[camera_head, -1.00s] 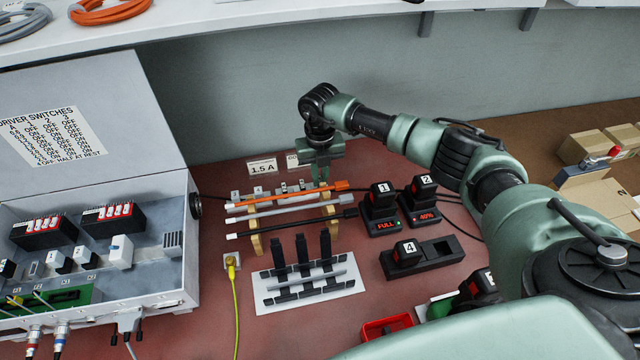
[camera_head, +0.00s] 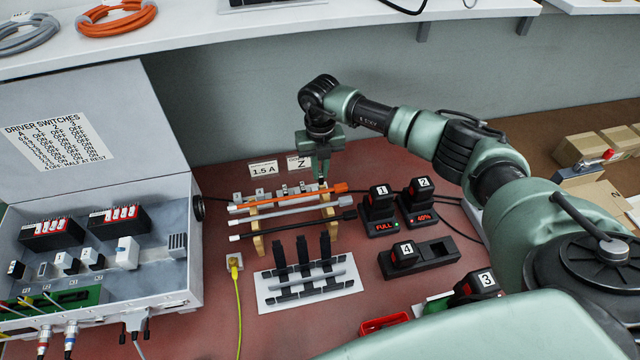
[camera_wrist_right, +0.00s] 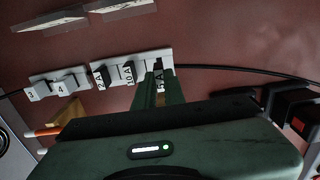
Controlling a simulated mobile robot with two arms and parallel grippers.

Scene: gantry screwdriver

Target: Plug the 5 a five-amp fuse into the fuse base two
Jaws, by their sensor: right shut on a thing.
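My right gripper (camera_head: 322,178) points straight down behind the tool rack at the back of the bench. In the right wrist view it (camera_wrist_right: 160,92) is shut on a dark fuse (camera_wrist_right: 159,88) whose partly covered label appears to read 5 A. The fuse is at the right end of a white holder (camera_wrist_right: 132,66) with the 2 A fuse (camera_wrist_right: 102,76) and the 10 A fuse (camera_wrist_right: 128,74) beside it. I cannot tell whether it is clear of the holder. Small white and black modules (camera_head: 126,252) sit in the open grey box. Fuse base two is not clearly identifiable. My left gripper is not in view.
The rack holds an orange-handled tool (camera_head: 325,189), a grey one and a black one in front of my gripper. Numbered battery packs (camera_head: 380,200) stand to the right. A white mat (camera_head: 348,286) with black holders lies in front. The open box (camera_head: 185,278) stands left.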

